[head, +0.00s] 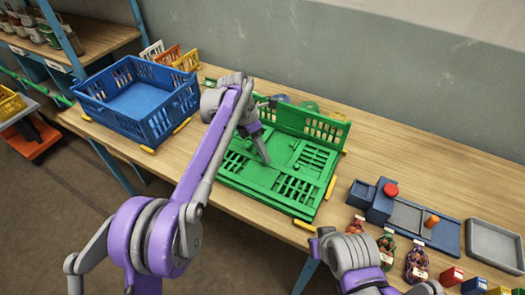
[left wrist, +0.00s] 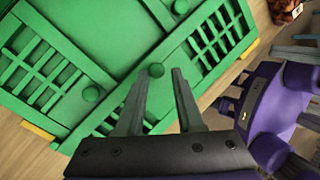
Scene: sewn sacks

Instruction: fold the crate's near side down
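The green crate (head: 278,186) is on the wooden table, right of centre. Its far side (head: 306,122) stands upright. Slatted panels with round knobs lie flat in front of it, the near one reaching the crate's front edge. My left gripper (head: 265,160) points down over these flat panels. In the left wrist view its two fingers (left wrist: 157,80) are spread apart with nothing held, and a round green knob shows just beyond their tips. I cannot tell whether the fingertips touch the panel. The left arm hides part of the crate's left side. My right gripper is out of view.
A blue crate (head: 115,92) stands open to the left. A dark blue and grey device (head: 405,212) with a red knob and a grey tray (head: 494,245) are at the right. Net sacks (head: 416,262) stand at the front edge. A wall runs behind the table.

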